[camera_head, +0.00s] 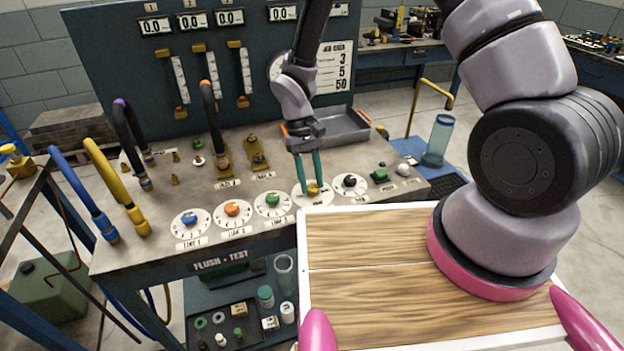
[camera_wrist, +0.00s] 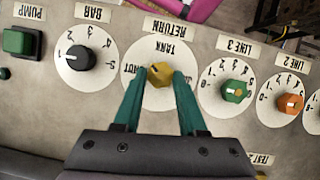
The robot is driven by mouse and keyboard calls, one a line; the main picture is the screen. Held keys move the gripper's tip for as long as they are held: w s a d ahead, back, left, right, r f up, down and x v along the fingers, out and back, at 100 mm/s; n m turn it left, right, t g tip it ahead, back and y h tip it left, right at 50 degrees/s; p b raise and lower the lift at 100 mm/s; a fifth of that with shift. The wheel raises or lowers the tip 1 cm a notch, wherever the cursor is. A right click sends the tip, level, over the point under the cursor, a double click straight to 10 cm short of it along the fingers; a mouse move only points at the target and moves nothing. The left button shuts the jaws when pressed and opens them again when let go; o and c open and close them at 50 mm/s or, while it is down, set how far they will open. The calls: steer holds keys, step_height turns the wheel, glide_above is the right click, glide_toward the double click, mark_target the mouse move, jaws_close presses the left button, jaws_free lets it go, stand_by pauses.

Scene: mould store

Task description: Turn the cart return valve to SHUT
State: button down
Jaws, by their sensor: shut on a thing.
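The return valve is a yellow knob (camera_wrist: 160,74) on a round white dial (camera_wrist: 157,101) with a RETURN label, seen upside down in the wrist view. The dial reads TANK at its upper part in that view and has a partly hidden word ending in UT at its left. The knob (camera_head: 313,189) also shows on the bench panel in the head view. My gripper (camera_wrist: 159,78) has its two green fingers on either side of the knob and is shut on it. It reaches down from above in the head view (camera_head: 308,181). I cannot tell exactly where the knob points.
The black BAR knob (camera_wrist: 80,57) and green PUMP button (camera_wrist: 20,41) lie on one side, the green LINE 3 knob (camera_wrist: 234,91) and orange LINE 2 knob (camera_wrist: 291,103) on the other. Hoses (camera_head: 125,140) rise at the bench's left. A grey tray (camera_head: 343,126) sits behind.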

steer(key=n, duration=0.2)
steer(key=n+t+h, duration=0.1)
steer(key=shift+s+a+n, duration=0.1)
steer(key=shift+a+n, duration=0.1)
steer(key=shift+n, duration=0.2)
steer(key=shift+s+a+n+t+h, duration=0.1)
steer(key=shift+n+t+h, duration=0.4)
steer(key=shift+n, duration=1.3)
steer(key=shift+c, duration=2.3)
jaws_free()
steer(key=v, duration=1)
steer(key=shift+a+r, duration=0.2)
steer(key=shift+r, duration=0.15)
